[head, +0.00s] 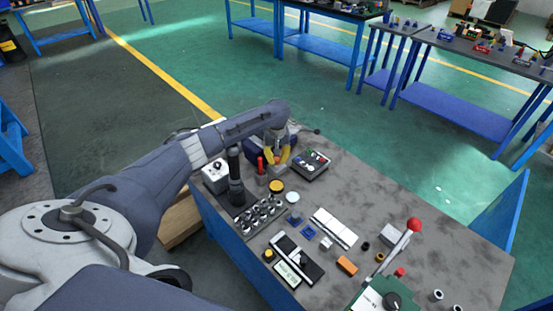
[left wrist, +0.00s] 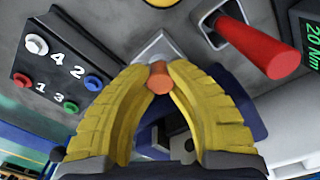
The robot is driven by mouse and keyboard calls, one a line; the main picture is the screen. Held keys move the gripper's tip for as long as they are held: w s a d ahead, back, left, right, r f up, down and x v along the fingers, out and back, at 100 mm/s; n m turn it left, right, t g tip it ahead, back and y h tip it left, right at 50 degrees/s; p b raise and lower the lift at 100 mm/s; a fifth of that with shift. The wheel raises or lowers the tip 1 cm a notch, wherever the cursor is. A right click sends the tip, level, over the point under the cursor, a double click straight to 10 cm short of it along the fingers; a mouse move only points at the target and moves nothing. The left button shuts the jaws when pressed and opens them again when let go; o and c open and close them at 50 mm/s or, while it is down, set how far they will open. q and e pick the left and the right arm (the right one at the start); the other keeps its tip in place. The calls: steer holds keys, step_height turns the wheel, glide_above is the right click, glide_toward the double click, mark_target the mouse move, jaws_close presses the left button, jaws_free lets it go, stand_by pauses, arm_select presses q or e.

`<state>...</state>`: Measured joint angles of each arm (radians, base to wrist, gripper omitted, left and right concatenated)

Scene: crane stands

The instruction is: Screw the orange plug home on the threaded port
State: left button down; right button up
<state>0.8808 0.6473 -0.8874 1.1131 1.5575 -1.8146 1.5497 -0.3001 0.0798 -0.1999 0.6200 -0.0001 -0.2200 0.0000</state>
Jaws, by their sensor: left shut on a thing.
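My left gripper (head: 277,163) is at the far left part of the table, its yellow fingers pointing down. In the left wrist view its fingertips (left wrist: 158,74) are closed on the small orange plug (left wrist: 159,83). The plug's end sits at a light grey metal block (left wrist: 157,47) just beyond the fingertips. The threaded port itself is hidden behind the plug and fingers, so I cannot tell how deep the plug sits. My right gripper is not in view.
Close beside the fingers stands a red-handled lever (left wrist: 258,47). On the other side is a dark panel (left wrist: 62,65) with numbered coloured knobs. A 20 Nm display (left wrist: 312,37) is at the right edge. The table's near part holds several loose parts and an orange block (head: 346,265).

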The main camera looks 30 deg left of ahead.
arm_select(q)
steer(key=shift+s+d+f+m, duration=0.25)
steer(key=shift+d+f+m, duration=0.1)
steer(key=shift+m, duration=0.25)
